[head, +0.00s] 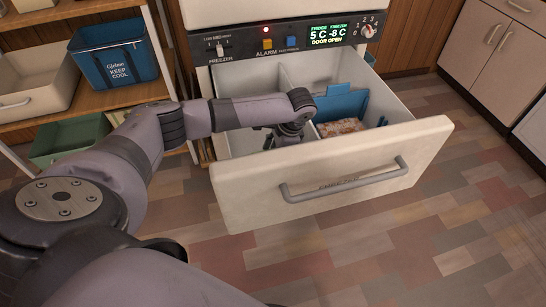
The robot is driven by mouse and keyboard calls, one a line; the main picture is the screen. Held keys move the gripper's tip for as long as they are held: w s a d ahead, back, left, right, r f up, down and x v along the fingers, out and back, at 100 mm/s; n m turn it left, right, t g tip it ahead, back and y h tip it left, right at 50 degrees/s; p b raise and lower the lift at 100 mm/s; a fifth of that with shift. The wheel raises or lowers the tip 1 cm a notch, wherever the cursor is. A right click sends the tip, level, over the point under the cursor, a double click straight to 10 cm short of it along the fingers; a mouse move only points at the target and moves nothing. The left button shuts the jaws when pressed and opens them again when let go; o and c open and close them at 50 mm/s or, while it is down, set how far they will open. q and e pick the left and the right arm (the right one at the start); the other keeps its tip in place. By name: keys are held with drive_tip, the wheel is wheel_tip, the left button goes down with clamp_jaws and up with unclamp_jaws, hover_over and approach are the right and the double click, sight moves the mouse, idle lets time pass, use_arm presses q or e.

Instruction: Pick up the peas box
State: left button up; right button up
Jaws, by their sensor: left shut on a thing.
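The freezer drawer (330,190) is pulled open, with a white front and a grey handle. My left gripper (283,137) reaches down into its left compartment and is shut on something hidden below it. The drawer front and my gripper hide what is held. No peas box can be made out. In the right part of the drawer lie a blue item (343,103) and a reddish-brown speckled packet (340,127), both to the right of my gripper. My right gripper is out of view.
The control panel (280,42) above reads "DOOR OPEN", with a red light lit. At the left, shelves hold a blue cool box (113,55), a cream bin (28,92) and a green bin (70,140). The floor in front and to the right is clear.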

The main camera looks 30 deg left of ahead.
use_arm(q)
drive_tip(key=c, duration=0.4)
